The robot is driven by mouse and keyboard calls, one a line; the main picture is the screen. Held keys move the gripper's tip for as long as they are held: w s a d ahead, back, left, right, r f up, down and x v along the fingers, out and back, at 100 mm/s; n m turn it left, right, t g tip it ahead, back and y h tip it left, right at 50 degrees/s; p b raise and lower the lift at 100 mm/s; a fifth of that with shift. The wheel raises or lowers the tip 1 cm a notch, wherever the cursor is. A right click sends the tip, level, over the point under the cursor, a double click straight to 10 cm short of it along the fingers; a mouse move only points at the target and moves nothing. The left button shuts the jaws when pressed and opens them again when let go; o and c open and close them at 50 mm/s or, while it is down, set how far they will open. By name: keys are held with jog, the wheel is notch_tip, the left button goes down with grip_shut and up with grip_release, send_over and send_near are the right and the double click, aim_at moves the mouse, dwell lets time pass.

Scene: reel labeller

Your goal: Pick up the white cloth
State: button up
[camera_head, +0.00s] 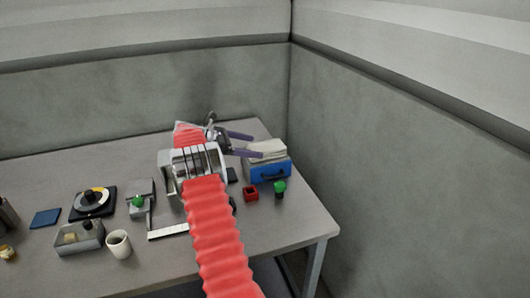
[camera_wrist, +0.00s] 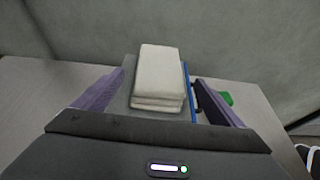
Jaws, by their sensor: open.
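The white cloth (camera_head: 268,148) lies folded on top of a blue box (camera_head: 272,171) at the right end of the table. In the wrist view the white cloth (camera_wrist: 158,76) sits ahead of my gripper, between the two purple fingers. My gripper (camera_head: 245,145) is open, with its fingers reaching toward the cloth from the left in the head view. It also shows in the wrist view (camera_wrist: 160,92), wide open. The fingers look apart from the cloth, though the gap is hard to judge. My red arm hides part of the table.
A silver reel machine (camera_head: 190,165) stands left of the box. A white cup (camera_head: 118,243), a grey tray (camera_head: 80,238) and a dial (camera_head: 93,201) are farther left. Walls close in behind and right.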

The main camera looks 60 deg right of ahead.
aim_at(262, 146)
jog(key=shift+x, duration=1.15)
jog(key=shift+x, duration=2.6)
jog(key=shift+d+r, duration=0.15)
jog(key=shift+w, duration=0.1)
jog(key=c, duration=1.1)
jog(key=shift+r, duration=0.1)
jog(key=shift+c, duration=0.2)
notch_tip(262, 146, up, 10)
jog(key=shift+f, duration=0.1)
